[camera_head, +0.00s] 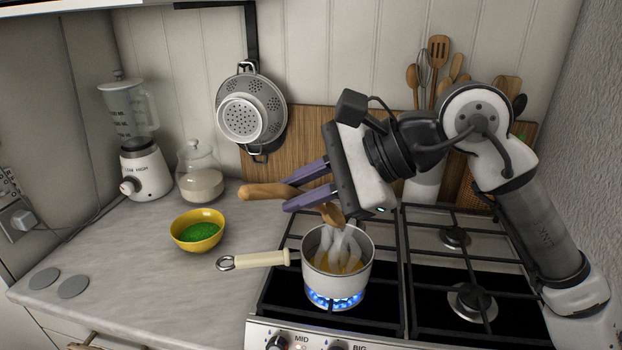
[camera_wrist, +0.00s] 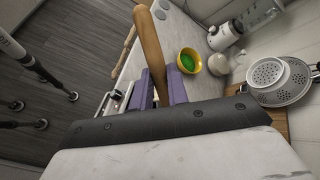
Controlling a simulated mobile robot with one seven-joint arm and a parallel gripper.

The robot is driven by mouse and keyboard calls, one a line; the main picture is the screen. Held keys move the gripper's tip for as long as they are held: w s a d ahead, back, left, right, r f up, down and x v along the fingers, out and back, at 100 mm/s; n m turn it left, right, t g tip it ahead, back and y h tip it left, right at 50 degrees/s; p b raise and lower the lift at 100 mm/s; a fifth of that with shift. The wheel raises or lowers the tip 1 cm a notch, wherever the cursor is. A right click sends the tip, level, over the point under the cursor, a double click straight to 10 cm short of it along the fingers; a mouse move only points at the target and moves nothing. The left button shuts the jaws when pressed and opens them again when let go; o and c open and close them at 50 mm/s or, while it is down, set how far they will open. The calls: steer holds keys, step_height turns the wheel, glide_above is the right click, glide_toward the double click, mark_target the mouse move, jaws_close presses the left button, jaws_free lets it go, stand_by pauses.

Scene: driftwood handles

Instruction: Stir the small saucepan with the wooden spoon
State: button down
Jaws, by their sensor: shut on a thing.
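The small saucepan (camera_head: 318,268) stands on the front left burner over a lit blue flame, its cream handle pointing left. Steam rises from yellowish contents. My gripper (camera_head: 289,193) is above and slightly left of the pan, its purple fingers shut on the wooden spoon (camera_head: 262,191). The spoon's thick handle end sticks out to the left, and its other end slants down over the pan. The wrist view shows the spoon (camera_wrist: 149,45) between the fingers (camera_wrist: 160,91); the pan is not visible there.
A yellow bowl (camera_head: 190,243) with green contents, a glass jar (camera_head: 199,172) and a blender (camera_head: 143,165) stand on the left counter. A colander (camera_head: 252,110) hangs on the wall. A utensil holder (camera_head: 422,188) stands behind the stove. The front left counter is mostly clear.

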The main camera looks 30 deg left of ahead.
steer(key=s+a+f+b, duration=0.2)
steer(key=s+f, duration=0.2)
steer(key=s, duration=0.3)
steer(key=w+d+f+b, duration=0.2)
steer(key=w+f+b, duration=0.5)
steer(key=w, duration=0.2)
steer(key=shift+w+d+b, duration=0.2)
steer(key=shift+d+b, duration=0.1)
steer(key=shift+b, duration=0.1)
steer(key=shift+d+f, duration=0.1)
stand_by(0.4)
